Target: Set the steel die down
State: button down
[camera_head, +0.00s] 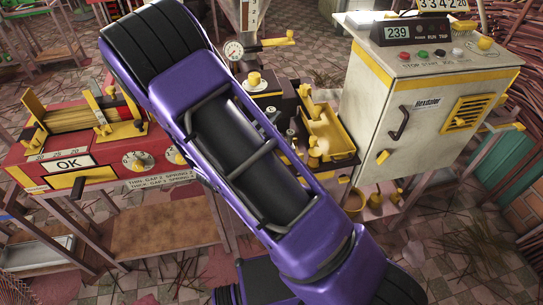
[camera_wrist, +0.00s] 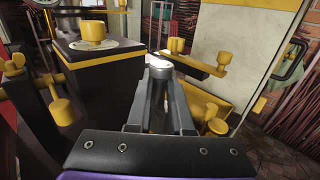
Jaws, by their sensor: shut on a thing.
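In the wrist view, my gripper (camera_wrist: 159,74) points away from the camera, its two dark grey fingers close together. A small bright, shiny round piece, which looks like the steel die (camera_wrist: 158,61), sits at the fingertips, and the gripper is shut on it. Only its pale top shows; the fingers hide the rest. I cannot tell whether its underside touches anything. In the head view, my purple arm crosses the middle and hides the gripper and the die.
A black block with a yellow knob (camera_wrist: 93,33) stands left of the fingers. A yellow lever (camera_wrist: 190,62) is just beyond, to the right. In the head view, a red OK box (camera_head: 70,165) is left, a yellow tray (camera_head: 328,130) centre-right, and a pale control cabinet (camera_head: 430,110) right.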

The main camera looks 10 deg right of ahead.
notch_tip(320, 180, down, 9)
jog(key=shift+r+b, duration=0.2)
jog(key=shift+b, duration=0.5)
jog(key=shift+f, duration=0.2)
jog(key=c, duration=1.1)
grip_release()
jog(key=shift+r, duration=0.1)
jog(key=shift+s+a+r, duration=0.1)
jog(key=shift+s+a, duration=0.05)
jog(key=shift+a, duration=0.05)
jog(key=v, duration=1.1)
jog(key=shift+s+a+p, duration=0.15)
jog(key=shift+s+p, duration=0.1)
jog(key=shift+p, duration=0.05)
